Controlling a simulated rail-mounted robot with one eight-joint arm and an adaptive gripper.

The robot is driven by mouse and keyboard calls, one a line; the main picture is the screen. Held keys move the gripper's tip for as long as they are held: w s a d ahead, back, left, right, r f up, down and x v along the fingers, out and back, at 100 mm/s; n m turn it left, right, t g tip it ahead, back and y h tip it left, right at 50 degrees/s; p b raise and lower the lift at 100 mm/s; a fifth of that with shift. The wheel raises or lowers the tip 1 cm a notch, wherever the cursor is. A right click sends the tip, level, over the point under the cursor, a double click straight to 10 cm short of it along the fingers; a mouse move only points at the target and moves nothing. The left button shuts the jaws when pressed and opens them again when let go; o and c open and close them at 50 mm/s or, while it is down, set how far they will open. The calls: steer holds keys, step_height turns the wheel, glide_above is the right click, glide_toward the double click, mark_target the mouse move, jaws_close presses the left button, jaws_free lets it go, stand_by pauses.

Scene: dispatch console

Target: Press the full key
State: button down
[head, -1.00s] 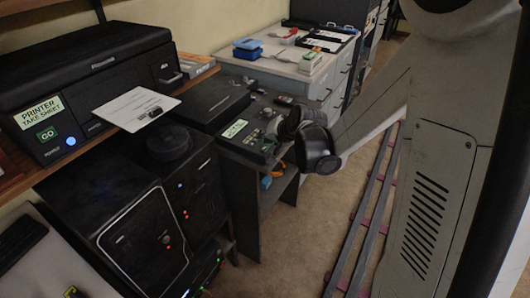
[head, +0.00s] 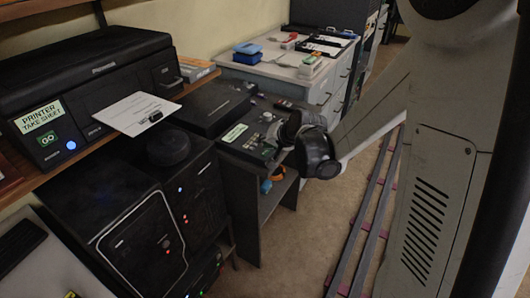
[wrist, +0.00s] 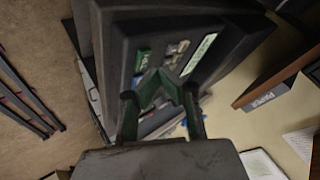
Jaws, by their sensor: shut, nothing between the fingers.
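The dark dispatch console (head: 236,138) stands on a dark stand past the printer. It bears a pale label strip and several small keys. In the wrist view the console panel (wrist: 215,75) shows a green key (wrist: 143,60), grey keys (wrist: 178,48) and a white-green label (wrist: 203,52). Lettering on the keys is too small to read, so I cannot tell which is the full key. My gripper (wrist: 160,86) is shut and empty, with its fingertips in front of the panel near the green key. Contact cannot be told. In the head view my wrist hides the fingers.
A printer (head: 115,85) with a sheet (head: 135,112) on its tray stands on a wooden shelf at the left. Black computer towers (head: 125,220) stand below. A pale cabinet (head: 285,68) with a blue box and trays lies beyond the console.

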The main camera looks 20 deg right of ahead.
mark_target(266, 153)
steer(key=shift+f, duration=0.1)
stand_by(0.3)
steer(key=shift+f+b, duration=0.35)
steer(key=shift+b, duration=0.15)
steer(key=shift+f+b, duration=0.3)
steer(key=shift+b, duration=0.05)
stand_by(0.5)
steer(key=shift+r, duration=0.1)
stand_by(0.3)
steer(key=shift+r+p, duration=0.45)
steer(key=shift+r, duration=0.2)
steer(key=shift+r+p, duration=1.65)
steer(key=shift+r, duration=0.85)
